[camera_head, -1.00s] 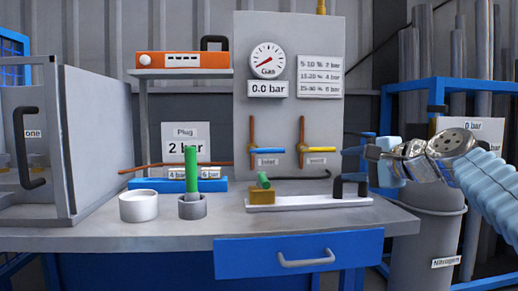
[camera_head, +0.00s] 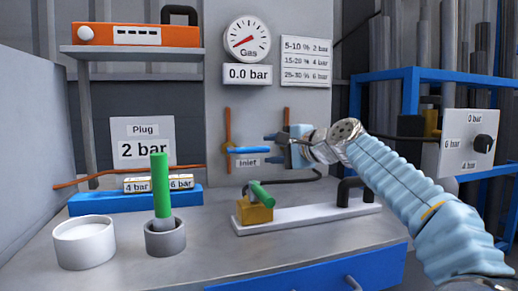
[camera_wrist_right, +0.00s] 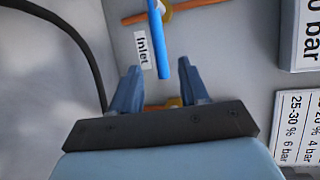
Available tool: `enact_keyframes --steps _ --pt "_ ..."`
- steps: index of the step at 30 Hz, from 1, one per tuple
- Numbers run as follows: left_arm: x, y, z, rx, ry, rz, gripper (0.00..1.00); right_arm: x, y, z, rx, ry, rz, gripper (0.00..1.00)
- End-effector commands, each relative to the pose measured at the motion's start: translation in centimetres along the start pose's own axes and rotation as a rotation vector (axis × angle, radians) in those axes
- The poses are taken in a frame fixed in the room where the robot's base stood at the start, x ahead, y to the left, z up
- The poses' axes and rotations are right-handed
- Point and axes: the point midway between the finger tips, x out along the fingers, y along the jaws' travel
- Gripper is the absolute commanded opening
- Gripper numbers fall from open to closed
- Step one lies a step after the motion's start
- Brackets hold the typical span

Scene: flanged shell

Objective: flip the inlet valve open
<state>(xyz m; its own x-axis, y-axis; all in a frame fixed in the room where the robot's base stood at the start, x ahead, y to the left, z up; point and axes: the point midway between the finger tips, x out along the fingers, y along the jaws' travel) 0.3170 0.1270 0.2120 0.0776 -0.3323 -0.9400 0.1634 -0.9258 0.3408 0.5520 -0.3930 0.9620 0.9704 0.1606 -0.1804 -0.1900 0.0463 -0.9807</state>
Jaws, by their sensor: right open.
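The inlet valve (camera_head: 229,146) sits on a copper pipe on the grey panel, above the "Inlet" label (camera_head: 247,162). Its blue handle (camera_head: 246,149) points right, crosswise to the upright pipe. My right gripper (camera_head: 268,148) is open in front of the panel, just right of the handle. In the right wrist view, the blue handle (camera_wrist_right: 155,40) reaches down to the gap between my right gripper's open fingertips (camera_wrist_right: 160,76); I cannot tell whether they touch it. The second valve is mostly hidden behind my gripper. My left gripper is out of view.
A gas gauge (camera_head: 247,39) above reads zero, over a "0.0 bar" sign (camera_head: 247,74). Below stand a white base (camera_head: 300,215) with a green-handled brass block (camera_head: 255,211) and a black handle. A dark hose (camera_wrist_right: 75,40) runs beside the gripper.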

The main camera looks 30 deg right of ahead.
Motion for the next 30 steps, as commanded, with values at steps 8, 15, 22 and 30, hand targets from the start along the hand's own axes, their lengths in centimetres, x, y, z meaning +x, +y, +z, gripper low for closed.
enact_keyframes --steps 8,15,22,30 --pt "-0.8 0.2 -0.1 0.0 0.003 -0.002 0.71 4.6 -0.1 0.0 0.0 -0.001 0.001 0.44" --pt "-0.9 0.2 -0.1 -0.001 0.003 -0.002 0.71 5.4 -0.1 0.0 0.0 0.0 -0.001 0.44" --pt "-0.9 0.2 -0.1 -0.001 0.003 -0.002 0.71 5.4 0.0 0.0 0.0 0.0 -0.001 0.32" --pt "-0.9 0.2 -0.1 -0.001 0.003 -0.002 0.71 5.4 0.0 0.0 0.0 0.0 0.0 0.0"
